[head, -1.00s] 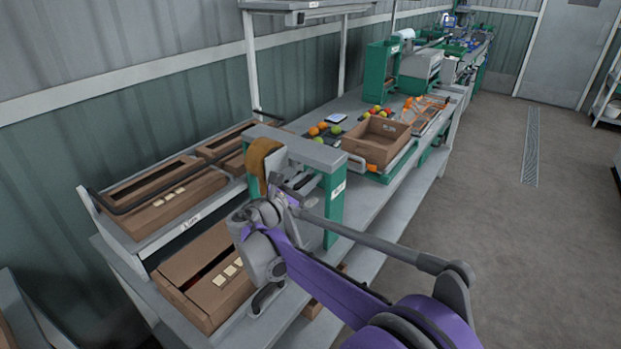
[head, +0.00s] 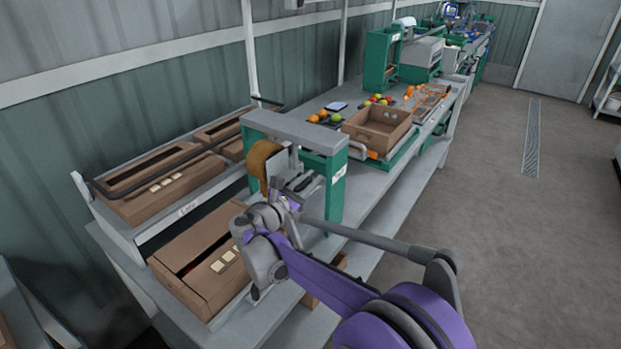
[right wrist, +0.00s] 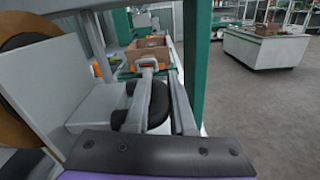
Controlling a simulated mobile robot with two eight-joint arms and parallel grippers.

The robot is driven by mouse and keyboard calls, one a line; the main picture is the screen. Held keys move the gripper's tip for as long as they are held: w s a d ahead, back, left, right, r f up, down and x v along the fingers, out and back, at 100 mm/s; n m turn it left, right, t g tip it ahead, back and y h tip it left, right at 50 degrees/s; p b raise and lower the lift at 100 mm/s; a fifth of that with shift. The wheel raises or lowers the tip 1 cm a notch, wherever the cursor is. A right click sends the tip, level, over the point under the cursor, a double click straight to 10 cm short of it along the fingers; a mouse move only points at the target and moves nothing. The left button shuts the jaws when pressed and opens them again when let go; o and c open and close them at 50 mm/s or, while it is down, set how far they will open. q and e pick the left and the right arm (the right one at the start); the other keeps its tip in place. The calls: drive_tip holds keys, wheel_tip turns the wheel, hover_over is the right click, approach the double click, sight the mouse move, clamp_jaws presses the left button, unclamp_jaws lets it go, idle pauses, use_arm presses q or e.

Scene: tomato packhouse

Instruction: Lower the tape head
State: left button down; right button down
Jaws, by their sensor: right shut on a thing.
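The tape head (head: 280,164) carries a brown tape roll and a grey plate, and hangs in a green frame with a grey crossbeam (head: 295,130). The roll now sits below the top of the crossbeam. My right gripper (head: 294,194) is shut on the near side of the tape head; my own wrist hides part of the grip. In the right wrist view the tape head's grey plate (right wrist: 55,85) and brown roll fill the left, beside my gripper (right wrist: 152,72). My left gripper is not in view.
Flat brown cartons lie on the bench and shelf (head: 155,190) at left; one carton (head: 205,262) lies before the frame. An open cardboard box (head: 378,130) stands on the conveyor beyond, with loose tomatoes nearby. The floor (head: 490,220) at right is clear.

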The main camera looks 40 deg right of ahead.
drive_tip(key=c, duration=0.8)
unclamp_jaws()
drive_tip(key=shift+f, duration=0.3)
drive_tip(key=shift+o, duration=0.2)
drive_tip(key=shift+a, duration=0.15)
drive_tip(key=v, duration=1)
drive_tip(key=shift+s+a, duration=0.15)
drive_tip(key=shift+a, duration=0.15)
drive_tip(key=shift+r, duration=0.1)
